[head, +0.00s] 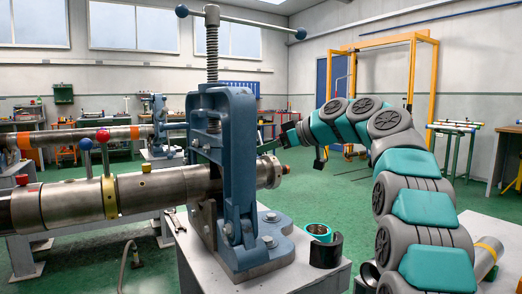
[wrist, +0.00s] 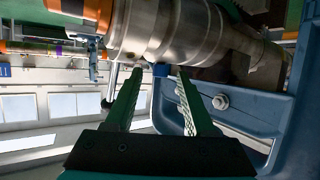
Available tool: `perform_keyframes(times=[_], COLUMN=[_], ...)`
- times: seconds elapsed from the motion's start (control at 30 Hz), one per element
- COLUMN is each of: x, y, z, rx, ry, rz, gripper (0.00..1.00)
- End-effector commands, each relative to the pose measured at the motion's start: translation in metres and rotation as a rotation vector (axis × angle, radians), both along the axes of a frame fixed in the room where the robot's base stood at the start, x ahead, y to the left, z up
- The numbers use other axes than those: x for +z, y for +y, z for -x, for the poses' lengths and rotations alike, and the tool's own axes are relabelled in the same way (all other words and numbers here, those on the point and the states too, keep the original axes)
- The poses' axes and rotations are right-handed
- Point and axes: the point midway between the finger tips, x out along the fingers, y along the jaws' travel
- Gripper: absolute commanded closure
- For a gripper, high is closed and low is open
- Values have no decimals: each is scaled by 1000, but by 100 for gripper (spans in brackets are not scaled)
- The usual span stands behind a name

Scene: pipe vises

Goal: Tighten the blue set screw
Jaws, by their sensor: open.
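A small blue knob (wrist: 160,70), which looks like the blue set screw, sits against the steel pipe in the wrist view. My gripper (wrist: 158,72) is open, its two fingers pointing at the pipe with the blue knob between the tips. I cannot tell whether they touch it. In the head view my gripper (head: 268,146) is behind the blue vise frame (head: 240,165), so its tips are mostly hidden. The pipe (head: 160,188) runs through the vise. A blue ball on a stem (head: 86,144) also stands on it at the left.
Beside that stem are a red ball (head: 103,135) and a yellow knob (head: 145,168); another red knob (head: 23,180) is at far left. The vise's frame and tall screw (head: 212,50) stand close to my gripper.

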Motion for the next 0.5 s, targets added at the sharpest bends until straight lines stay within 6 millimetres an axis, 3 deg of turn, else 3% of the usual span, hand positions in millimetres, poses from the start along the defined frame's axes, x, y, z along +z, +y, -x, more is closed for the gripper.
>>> perform_keyframes(times=[0.2,0.5], x=[-1,-1], y=[1,1], z=[0,0], rx=[0,0], ry=[0,0], rz=[0,1], gripper=[45,78])
